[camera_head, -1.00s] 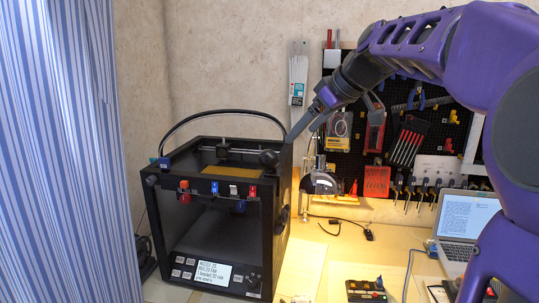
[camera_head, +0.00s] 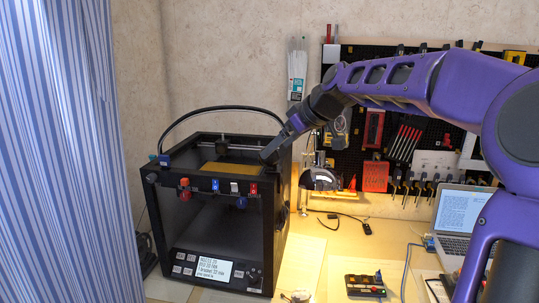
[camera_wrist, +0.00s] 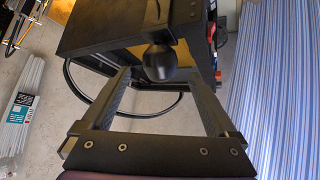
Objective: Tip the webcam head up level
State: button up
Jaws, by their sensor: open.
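The webcam head is a round black ball (camera_wrist: 159,63) in the wrist view, joined to a dark bracket (camera_wrist: 158,12) at the edge of the black 3D printer (camera_wrist: 105,22). My gripper (camera_wrist: 162,78) is open, with one finger on either side of the ball and a gap to each; I cannot tell how far the fingertips reach past it. In the head view my gripper (camera_head: 268,155) is at the right side of the top of the printer (camera_head: 265,235), and its fingers largely hide the webcam head there. Which way the lens faces cannot be made out.
A black cable (camera_head: 205,112) arches over the back of the printer. A pegboard of tools (camera_head: 440,125), a soldering area and a laptop (camera_head: 458,225) stand to the right. A striped curtain (camera_head: 65,150) hangs on the left.

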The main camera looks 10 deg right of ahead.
aim_at(278, 155)
jog(key=shift+x, duration=2.7)
jog(key=shift+c, duration=0.3)
jog(key=c, duration=1.3)
jog(key=y+b, duration=0.1)
jog(key=b, duration=0.2)
jog(key=shift+d+f+t, duration=0.3)
jog(key=shift+f+t, duration=0.05)
jog(key=shift+t, duration=0.05)
jog(key=y+b, duration=0.1)
jog(key=b, duration=0.1)
jog(key=m+t+b, duration=0.1)
jog(key=b, duration=0.2)
jog(key=shift+s+d+y, duration=0.1)
jog(key=shift+d+y, duration=0.15)
jog(key=shift+y, duration=0.15)
jog(key=b, duration=0.1)
jog(key=y+b, duration=0.1)
jog(key=shift+s+d+r+m+t+y+b, duration=0.2)
jog(key=shift+r+m+t+y+b, duration=0.1)
jog(key=shift+r+t, duration=0.1)
jog(key=shift+d+r+t+y, duration=0.1)
jog(key=shift+d+t+y, duration=0.05)
jog(key=shift+t+y, duration=0.4)
jog(key=o, duration=1.4)
jog(key=shift+c, duration=0.2)
